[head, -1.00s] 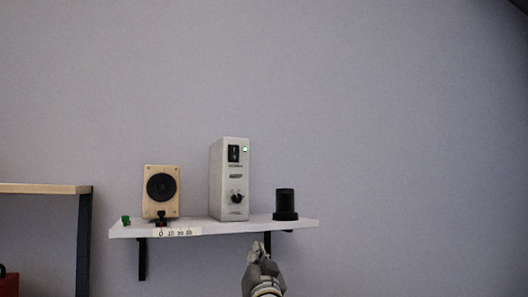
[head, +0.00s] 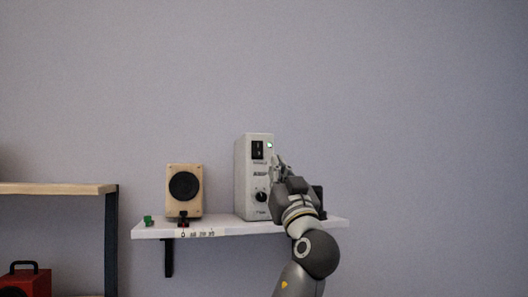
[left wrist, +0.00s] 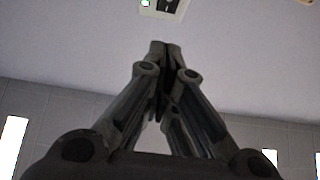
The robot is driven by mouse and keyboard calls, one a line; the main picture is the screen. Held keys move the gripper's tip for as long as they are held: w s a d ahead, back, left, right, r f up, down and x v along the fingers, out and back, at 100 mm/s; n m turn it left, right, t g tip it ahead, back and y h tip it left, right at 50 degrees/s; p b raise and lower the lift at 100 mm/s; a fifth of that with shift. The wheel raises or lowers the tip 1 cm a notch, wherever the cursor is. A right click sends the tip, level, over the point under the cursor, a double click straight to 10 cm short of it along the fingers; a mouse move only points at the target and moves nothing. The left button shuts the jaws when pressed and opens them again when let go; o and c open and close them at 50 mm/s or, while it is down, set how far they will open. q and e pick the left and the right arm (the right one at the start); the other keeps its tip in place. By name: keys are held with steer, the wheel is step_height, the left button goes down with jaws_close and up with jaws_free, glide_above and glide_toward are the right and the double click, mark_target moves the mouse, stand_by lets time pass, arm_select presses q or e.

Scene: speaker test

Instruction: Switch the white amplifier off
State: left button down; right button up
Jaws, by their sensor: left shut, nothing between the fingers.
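The white amplifier (head: 243,180) stands upright on a white wall shelf in the head view. Its front has a black rocker switch (head: 257,150) near the top, a lit green lamp (head: 270,145) beside it and a black knob (head: 261,196) lower down. My left gripper (head: 279,162) is shut and empty, its fingertips just right of the amplifier's upper front, below the lamp. I cannot tell whether it touches. In the left wrist view the closed fingertips (left wrist: 166,47) point toward part of the amplifier's face (left wrist: 178,13) at the top edge, with the switch and green lamp showing.
The shelf (head: 152,231) also holds a wooden speaker (head: 184,207) at left, a small green object (head: 148,220) and a black cylinder (head: 319,198) mostly hidden behind my arm. A wood-topped table (head: 60,188) and a red case (head: 25,283) are at far left.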

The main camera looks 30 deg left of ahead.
mark_target(259, 142)
arm_select(q)
steer(key=shift+w+a+f+p+x, duration=0.15)
steer(key=shift+a+f+p+x, duration=0.2)
steer(key=shift+p+x, duration=1.35)
steer(key=shift+w+a+f+p+x, duration=0.15)
steer(key=shift+f+p+x, duration=0.25)
steer(key=shift+p+x, duration=1.35)
steer(key=shift+w+a+f+p+x, duration=0.25)
steer(key=shift+p+x, duration=0.65)
steer(key=shift+x, duration=1.55)
steer(key=shift+s+f, duration=0.1)
steer(key=shift+f, duration=0.05)
